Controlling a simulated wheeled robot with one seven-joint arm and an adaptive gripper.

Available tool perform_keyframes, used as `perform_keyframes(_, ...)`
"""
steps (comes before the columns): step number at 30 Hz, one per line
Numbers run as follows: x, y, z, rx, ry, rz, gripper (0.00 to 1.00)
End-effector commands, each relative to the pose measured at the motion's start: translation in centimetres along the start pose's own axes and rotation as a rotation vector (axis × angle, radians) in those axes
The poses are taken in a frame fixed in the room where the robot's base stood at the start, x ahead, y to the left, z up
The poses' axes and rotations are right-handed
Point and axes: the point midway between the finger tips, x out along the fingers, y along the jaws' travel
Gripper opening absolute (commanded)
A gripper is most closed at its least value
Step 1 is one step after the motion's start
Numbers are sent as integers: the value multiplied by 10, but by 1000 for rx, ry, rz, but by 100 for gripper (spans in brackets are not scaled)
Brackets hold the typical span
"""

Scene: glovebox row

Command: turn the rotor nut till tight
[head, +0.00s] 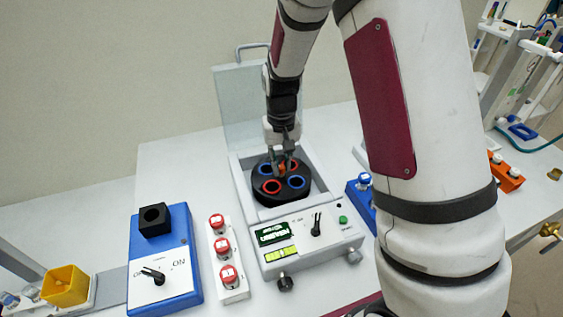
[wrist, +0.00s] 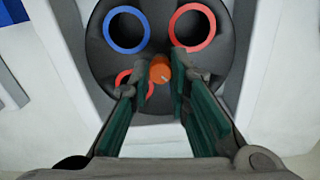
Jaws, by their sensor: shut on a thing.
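The rotor nut (wrist: 160,70) is a small orange knob at the middle of the black rotor (wrist: 224,62). The rotor has red-ringed and blue-ringed holes and sits inside the open centrifuge (head: 242,187). My gripper (wrist: 161,84) points down over the rotor with its two fingers on either side of the nut and shut on it. In the head view my gripper (head: 283,166) partly covers the nut (head: 282,168), so only a little orange shows.
The centrifuge lid (head: 240,105) stands raised behind the rotor. A blue device with a black block (head: 154,220), a strip of red-capped tubes (head: 222,250) and a yellow cup (head: 65,285) stand to the left. An orange block (head: 506,176) lies at the right.

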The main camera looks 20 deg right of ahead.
Motion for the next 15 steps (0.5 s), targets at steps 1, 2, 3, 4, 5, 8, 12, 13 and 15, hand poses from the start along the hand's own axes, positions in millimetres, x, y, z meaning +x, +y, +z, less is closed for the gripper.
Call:
perform_keyframes(1, 0, -2, 1, 14, -1, -2, 0)
perform_keyframes(2, 0, -2, 1, 23, -1, -2, 0)
perform_keyframes(3, 0, -2, 1, 36, -1, -2, 0)
perform_keyframes(4, 0, -2, 1, 47, -1, -1, 0)
perform_keyframes(5, 0, -2, 1, 56, -1, -1, 0)
perform_keyframes(8, 0, -1, 1, 90, -1, -1, 0)
perform_keyframes(12, 0, -1, 1, 135, -1, -1, 0)
perform_keyframes(13, 0, -1, 1, 145, -1, -1, 0)
perform_keyframes(15, 0, -2, 1, 168, -1, -1, 0)
